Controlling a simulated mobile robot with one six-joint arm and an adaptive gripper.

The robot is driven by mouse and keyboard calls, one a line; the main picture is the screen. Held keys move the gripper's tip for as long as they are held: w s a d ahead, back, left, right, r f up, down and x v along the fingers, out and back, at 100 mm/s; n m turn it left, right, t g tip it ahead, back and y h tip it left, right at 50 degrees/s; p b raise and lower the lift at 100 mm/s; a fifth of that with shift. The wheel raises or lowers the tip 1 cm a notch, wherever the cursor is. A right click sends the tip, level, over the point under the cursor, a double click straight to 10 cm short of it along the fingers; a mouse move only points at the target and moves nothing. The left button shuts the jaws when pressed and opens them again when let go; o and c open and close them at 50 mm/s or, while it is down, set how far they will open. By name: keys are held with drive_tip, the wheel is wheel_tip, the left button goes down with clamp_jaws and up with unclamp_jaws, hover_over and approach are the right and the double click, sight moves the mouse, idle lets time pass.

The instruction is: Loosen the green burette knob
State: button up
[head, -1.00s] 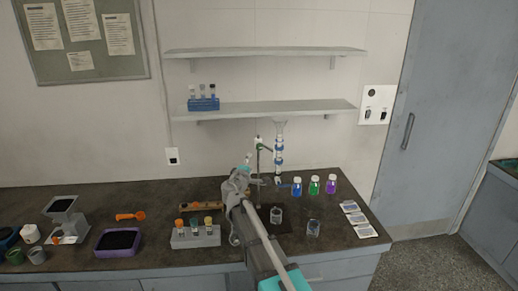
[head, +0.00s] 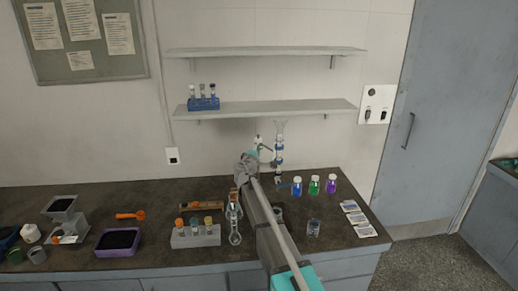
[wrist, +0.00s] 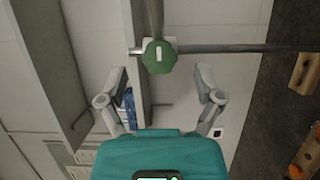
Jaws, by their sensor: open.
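The green burette knob (wrist: 158,56) is an octagonal knob with a pale slot mark. In the wrist view it sits at top centre, on a clamp where a vertical rod meets a long dark rod. My gripper (wrist: 163,80) is open, its two fingers spread to either side just below the knob in the picture. Nothing is between the fingers, and they do not visibly touch the knob. In the head view my gripper (head: 262,150) is at the burette stand, left of the glass burette (head: 279,143). The knob is not clear there.
Blue (head: 297,187), green (head: 314,185) and purple (head: 331,184) bottles stand right of the burette. A shelf (head: 270,107) hangs above.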

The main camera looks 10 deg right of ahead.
drive_tip(key=shift+x, duration=1.3)
drive_tip(key=c, duration=1.2)
drive_tip(key=shift+o, duration=0.2)
drive_tip(key=shift+f, duration=0.1)
drive_tip(key=shift+f+n+t+b, duration=0.1)
drive_tip(key=shift+n+t+b, duration=0.4)
drive_tip(key=shift+n+b, duration=0.55)
drive_tip(key=shift+n+t+b, duration=0.4)
drive_tip(key=shift+n, duration=0.75)
